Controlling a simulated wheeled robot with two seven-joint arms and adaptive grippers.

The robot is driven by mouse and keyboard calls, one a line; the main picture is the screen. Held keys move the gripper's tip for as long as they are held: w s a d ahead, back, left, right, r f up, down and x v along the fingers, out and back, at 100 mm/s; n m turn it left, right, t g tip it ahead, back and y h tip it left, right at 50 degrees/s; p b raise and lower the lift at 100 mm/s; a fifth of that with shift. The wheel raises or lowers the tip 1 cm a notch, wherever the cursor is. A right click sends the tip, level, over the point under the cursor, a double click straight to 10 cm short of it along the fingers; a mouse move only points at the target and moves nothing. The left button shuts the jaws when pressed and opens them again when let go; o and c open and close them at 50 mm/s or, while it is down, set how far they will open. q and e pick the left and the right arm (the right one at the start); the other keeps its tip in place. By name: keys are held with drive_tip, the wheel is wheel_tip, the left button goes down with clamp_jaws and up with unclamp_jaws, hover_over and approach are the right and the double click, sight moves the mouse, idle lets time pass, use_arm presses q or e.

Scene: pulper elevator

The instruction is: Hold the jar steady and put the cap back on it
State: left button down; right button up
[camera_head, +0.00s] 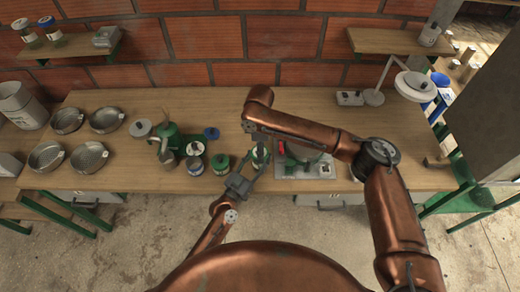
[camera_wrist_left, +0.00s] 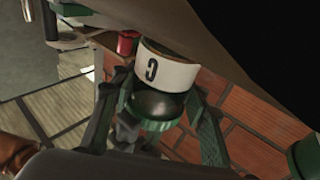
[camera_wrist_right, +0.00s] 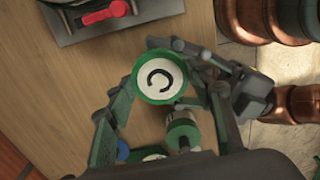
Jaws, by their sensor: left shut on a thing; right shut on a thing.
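The jar has a white band marked C (camera_wrist_left: 165,68) in the left wrist view, where it appears upside down. My left gripper (camera_wrist_left: 158,88) has its fingers on either side of the jar and is shut on it; in the head view it reaches in from below (camera_head: 240,182). The cap (camera_wrist_right: 160,77), a white disc marked C with a green rim, sits between the fingers of my right gripper (camera_wrist_right: 168,84), which is shut on it. The cap is over the jar, hiding it from above. I cannot tell whether it is seated. The right arm partly hides both in the head view.
Several other jars stand left of the grippers, including a green-topped one (camera_head: 220,163). A metal plate with a red-handled device (camera_wrist_right: 104,12) lies close to the right. The bench (camera_head: 225,108) behind is clear.

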drive_tip(key=m, duration=0.4)
drive_tip(key=shift+f, duration=0.1)
drive_tip(key=m, duration=0.5)
drive_tip(key=shift+m, duration=0.3)
drive_tip(key=o, duration=1.4)
drive_tip(key=shift+c, duration=0.2)
wheel_tip(320, 180, up, 12)
use_arm(q)
drive_tip(key=c, duration=1)
unclamp_jaws()
drive_tip(key=shift+c, duration=0.2)
